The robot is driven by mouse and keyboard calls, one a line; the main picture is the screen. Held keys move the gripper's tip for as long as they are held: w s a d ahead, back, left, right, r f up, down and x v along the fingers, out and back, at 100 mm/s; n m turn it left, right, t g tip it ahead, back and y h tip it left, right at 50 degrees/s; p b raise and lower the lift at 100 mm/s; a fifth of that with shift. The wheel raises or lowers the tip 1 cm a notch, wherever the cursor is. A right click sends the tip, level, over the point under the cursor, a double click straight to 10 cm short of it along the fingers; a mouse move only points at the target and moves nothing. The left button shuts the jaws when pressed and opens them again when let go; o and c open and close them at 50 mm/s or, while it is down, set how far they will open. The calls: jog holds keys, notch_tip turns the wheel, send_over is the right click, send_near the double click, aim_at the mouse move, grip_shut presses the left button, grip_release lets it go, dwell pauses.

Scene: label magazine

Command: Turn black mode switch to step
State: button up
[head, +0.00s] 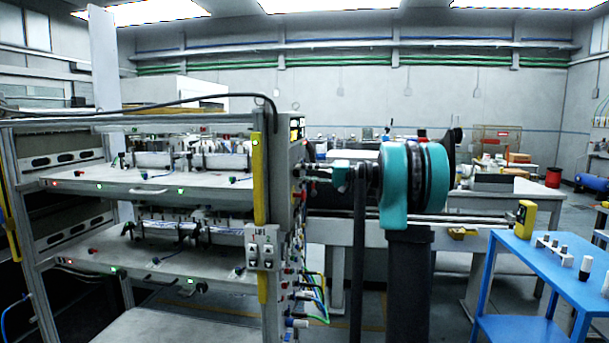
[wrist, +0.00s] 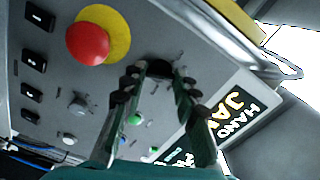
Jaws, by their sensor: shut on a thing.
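The black mode switch (wrist: 159,67) is a dark knob on the grey control panel (wrist: 130,50) in the wrist view. My gripper (wrist: 158,76) has its two dark green fingers on either side of this knob and is shut on it. The fingers partly cover the knob, and I cannot read its position or any step mark. In the head view my gripper (head: 312,173) reaches left to the panel's edge-on face at the rack's right end. The switch is hidden there.
Near the switch are a red mushroom button (wrist: 87,43) on a yellow disc, a grey knob (wrist: 82,104), a green button (wrist: 134,118) and black push buttons (wrist: 33,60). A lit display (wrist: 236,110) is at right. A blue table (head: 560,270) stands at the right.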

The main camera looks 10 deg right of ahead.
jog(key=m, duration=0.4)
jog(key=shift+m, duration=2.1)
jog(key=o, duration=1.1)
jog(key=shift+o, duration=0.2)
jog(key=v, duration=1.2)
